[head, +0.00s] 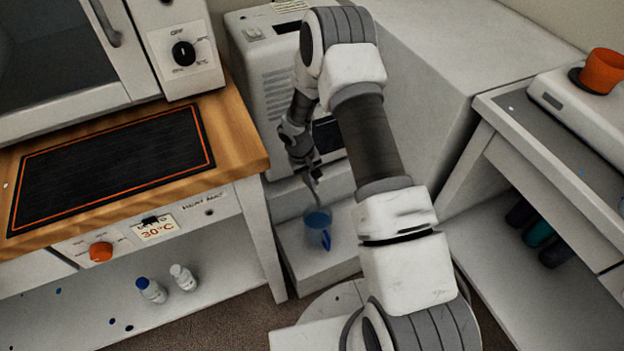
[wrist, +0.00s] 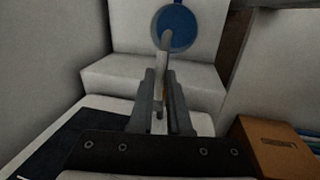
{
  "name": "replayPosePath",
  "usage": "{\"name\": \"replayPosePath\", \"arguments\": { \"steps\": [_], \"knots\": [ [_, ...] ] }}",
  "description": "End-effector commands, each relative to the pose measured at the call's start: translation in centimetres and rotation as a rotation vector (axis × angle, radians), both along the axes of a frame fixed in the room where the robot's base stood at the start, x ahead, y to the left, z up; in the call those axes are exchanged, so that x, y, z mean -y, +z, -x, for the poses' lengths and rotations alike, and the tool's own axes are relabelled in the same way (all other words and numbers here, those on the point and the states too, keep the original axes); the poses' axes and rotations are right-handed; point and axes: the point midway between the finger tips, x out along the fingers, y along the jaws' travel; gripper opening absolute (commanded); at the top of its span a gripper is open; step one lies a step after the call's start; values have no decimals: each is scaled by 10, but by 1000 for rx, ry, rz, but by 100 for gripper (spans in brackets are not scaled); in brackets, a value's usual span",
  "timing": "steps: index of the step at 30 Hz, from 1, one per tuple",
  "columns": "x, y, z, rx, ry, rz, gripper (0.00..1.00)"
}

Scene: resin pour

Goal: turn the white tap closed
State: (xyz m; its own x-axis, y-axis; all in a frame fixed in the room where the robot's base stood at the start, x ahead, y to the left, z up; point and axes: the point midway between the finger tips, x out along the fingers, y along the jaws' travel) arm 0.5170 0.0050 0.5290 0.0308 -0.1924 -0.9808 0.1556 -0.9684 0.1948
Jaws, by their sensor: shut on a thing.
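My gripper (head: 311,171) reaches down in front of the white machine (head: 262,75) and is partly hidden by my arm. In the wrist view, my gripper (wrist: 158,80) has its two fingers closed around a pale, narrow, bent piece (wrist: 164,58). The blue round top of a jug (wrist: 177,27) shows beyond the tip of the piece. In the head view, the blue jug (head: 318,222) stands on a low white step just below my gripper.
A wooden bench with a black heat mat (head: 110,165) is at left, with two small bottles (head: 183,277) on the shelf below. A brown box (wrist: 272,150) is at the wrist view's lower right.

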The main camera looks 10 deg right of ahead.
Motion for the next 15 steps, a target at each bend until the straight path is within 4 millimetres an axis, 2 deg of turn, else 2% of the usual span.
{"name": "replayPosePath", "arguments": {
  "steps": [8,15],
  "knots": [
    [-9,-1,-2,3,-163,2,0],
    [-20,-2,-4,2,-384,1,0]
  ]
}}
